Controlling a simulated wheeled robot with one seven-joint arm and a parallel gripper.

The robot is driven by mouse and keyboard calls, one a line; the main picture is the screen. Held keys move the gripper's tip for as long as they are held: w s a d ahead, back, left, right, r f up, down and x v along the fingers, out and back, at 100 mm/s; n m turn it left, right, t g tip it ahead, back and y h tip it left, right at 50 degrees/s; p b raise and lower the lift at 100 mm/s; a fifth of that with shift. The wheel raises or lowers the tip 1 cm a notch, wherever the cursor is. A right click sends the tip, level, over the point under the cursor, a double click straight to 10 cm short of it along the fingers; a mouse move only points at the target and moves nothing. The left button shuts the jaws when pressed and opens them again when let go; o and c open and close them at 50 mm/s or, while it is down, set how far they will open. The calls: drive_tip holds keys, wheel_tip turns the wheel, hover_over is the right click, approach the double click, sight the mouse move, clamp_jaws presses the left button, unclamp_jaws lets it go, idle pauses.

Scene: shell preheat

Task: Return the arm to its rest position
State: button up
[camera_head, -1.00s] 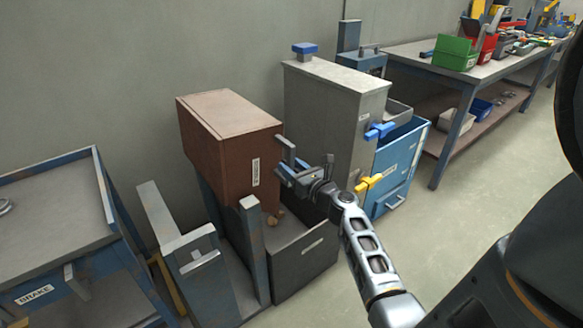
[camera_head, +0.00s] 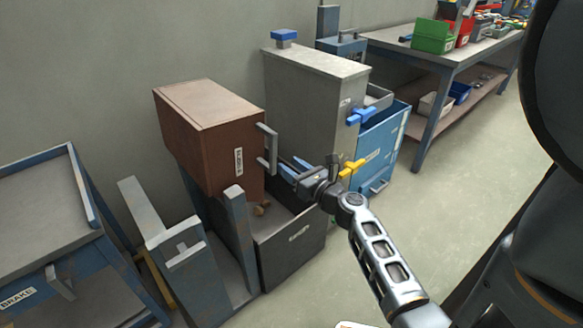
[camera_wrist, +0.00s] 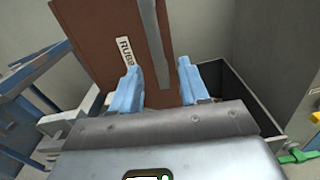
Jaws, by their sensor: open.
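My gripper (camera_head: 290,170) is open and empty, with its blue fingertips just right of the brown box's upright handle (camera_head: 267,150). The brown box (camera_head: 208,135) bears a white label and sits raised above a dark open bin (camera_head: 292,245). In the wrist view the two blue fingers (camera_wrist: 158,85) stand apart, with the brown box (camera_wrist: 100,40) and its grey handle (camera_wrist: 152,40) beyond them. I cannot see anything between the fingers. My arm reaches in from the lower right.
A grey cabinet (camera_head: 310,105) with blue and yellow handles and a blue bin (camera_head: 380,150) stand right of the gripper. A blue-framed table (camera_head: 35,215) is at left. A workbench (camera_head: 440,55) with coloured bins is at the back right. The floor at right (camera_head: 450,185) is clear.

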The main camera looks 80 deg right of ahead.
idle(0.7)
drive_tip(key=s+a+f+n+g+y+p, duration=0.1)
drive_tip(key=s+a+n+y, duration=0.15)
drive_tip(key=a+n, duration=0.9)
drive_tip(key=s+a+f+n+g+y+p, duration=0.15)
drive_tip(key=s+a+n, duration=0.25)
drive_tip(key=a+n, duration=0.7)
drive_tip(key=s+a+r+n+t+y+p, duration=0.1)
drive_tip(key=s+a+r+n+y, duration=0.2)
drive_tip(key=a+r+n, duration=0.5)
drive_tip(key=s+a+r+n+t+y, duration=0.1)
drive_tip(key=s+a+r+n+y, duration=0.2)
drive_tip(key=s+a+r+n, duration=0.3)
drive_tip(key=a+r+n, duration=0.3)
drive_tip(key=a+n, duration=0.1)
drive_tip(key=n, duration=0.3)
drive_tip(key=shift+s+a+r+p, duration=0.2)
drive_tip(key=shift+r+p, duration=0.1)
drive_tip(key=shift+p, duration=0.1)
